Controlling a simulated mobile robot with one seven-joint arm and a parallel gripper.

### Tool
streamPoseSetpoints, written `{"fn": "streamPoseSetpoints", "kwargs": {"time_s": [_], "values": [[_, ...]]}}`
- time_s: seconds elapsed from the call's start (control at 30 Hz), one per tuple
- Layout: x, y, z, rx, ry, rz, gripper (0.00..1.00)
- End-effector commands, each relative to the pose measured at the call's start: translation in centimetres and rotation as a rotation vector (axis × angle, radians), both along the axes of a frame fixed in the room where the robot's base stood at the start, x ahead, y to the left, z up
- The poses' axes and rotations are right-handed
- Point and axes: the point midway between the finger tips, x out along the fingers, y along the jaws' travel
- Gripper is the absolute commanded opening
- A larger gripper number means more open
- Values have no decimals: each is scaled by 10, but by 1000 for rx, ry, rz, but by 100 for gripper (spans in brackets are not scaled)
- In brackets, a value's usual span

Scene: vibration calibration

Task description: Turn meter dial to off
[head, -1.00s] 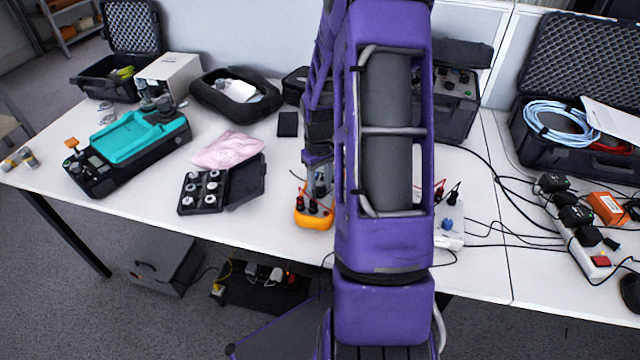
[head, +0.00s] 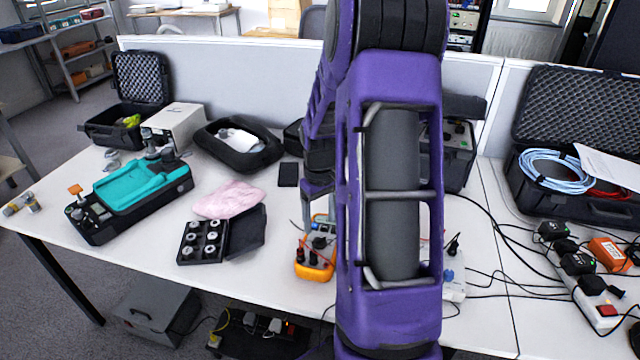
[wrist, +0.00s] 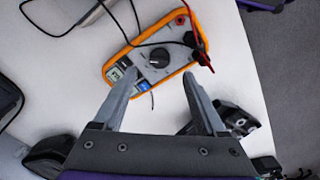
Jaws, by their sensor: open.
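The meter (wrist: 155,45) is an orange-edged handheld unit with a grey face, lying on the white table. In the wrist view its round black dial (wrist: 159,57) sits near the middle, with a small lit display beside it and dark and red leads plugged in at the other end. The exact dial setting is too small to read. My gripper (wrist: 158,78) is open and empty, its two fingers pointing at the meter, apart from the dial. In the head view the meter (head: 314,268) is partly hidden by my arm, and my gripper is hard to make out.
A black case of small round parts (head: 203,240) and a pink cloth (head: 228,200) lie left of the meter. A white device with a blue knob (head: 453,280) stands right of my arm. Cables cross the right side of the white table (head: 270,290).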

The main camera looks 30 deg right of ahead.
Motion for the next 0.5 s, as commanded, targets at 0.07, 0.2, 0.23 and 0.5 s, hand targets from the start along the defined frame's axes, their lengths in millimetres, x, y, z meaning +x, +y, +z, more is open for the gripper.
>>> {"fn": "streamPoseSetpoints", "kwargs": {"time_s": [0.07, 0.2, 0.23, 0.5], "values": [[1, -1, 24, -4, -5, -1, 74], [1, -1, 58, -3, -4, 0, 74], [1, -1, 64, -3, -4, 0, 74], [0, -1, 105, -1, -2, -1, 74]]}}
